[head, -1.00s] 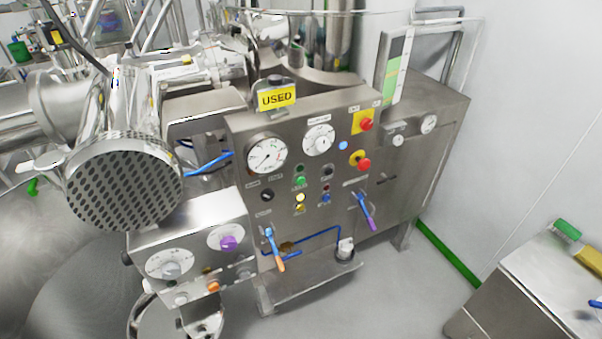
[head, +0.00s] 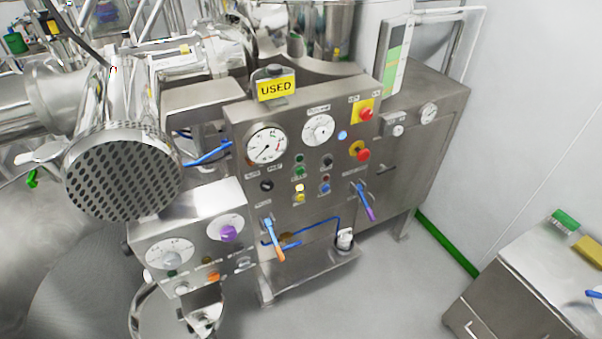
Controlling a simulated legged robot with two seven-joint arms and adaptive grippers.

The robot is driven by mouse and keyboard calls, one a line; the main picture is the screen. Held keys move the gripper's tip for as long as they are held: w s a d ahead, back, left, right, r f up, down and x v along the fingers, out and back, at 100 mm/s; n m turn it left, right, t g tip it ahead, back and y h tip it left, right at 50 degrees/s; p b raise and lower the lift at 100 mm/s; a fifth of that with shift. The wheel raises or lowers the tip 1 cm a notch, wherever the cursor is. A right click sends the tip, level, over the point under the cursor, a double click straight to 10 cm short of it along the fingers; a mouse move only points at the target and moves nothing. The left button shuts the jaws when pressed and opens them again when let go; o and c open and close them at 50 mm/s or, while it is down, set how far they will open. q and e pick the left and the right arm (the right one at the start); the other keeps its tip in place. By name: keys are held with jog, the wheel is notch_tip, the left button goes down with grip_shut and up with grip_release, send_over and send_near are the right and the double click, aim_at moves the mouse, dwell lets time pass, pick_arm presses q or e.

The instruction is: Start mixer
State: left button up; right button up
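The mixer's steel control panel (head: 240,165) stands in the middle of the head view. It carries a pressure gauge (head: 266,144) on the left and a white dial (head: 318,129) beside it. Below them are green buttons (head: 299,170), a yellow button (head: 300,196), a black knob (head: 267,185) and a blue button (head: 324,188). Two red buttons on yellow plates, an upper one (head: 366,114) and a lower one (head: 363,154), sit at the right. A yellow "USED" sign (head: 276,88) stands on top. Button labels are too small to read. Neither gripper is in view.
A smaller panel (head: 190,245) with a purple knob (head: 229,233) sits at lower left, below a perforated round steel cover (head: 122,178). Two lever handles, one orange (head: 273,240) and one purple (head: 365,202), stick out in front. A steel cabinet (head: 530,280) stands at lower right. Floor between is clear.

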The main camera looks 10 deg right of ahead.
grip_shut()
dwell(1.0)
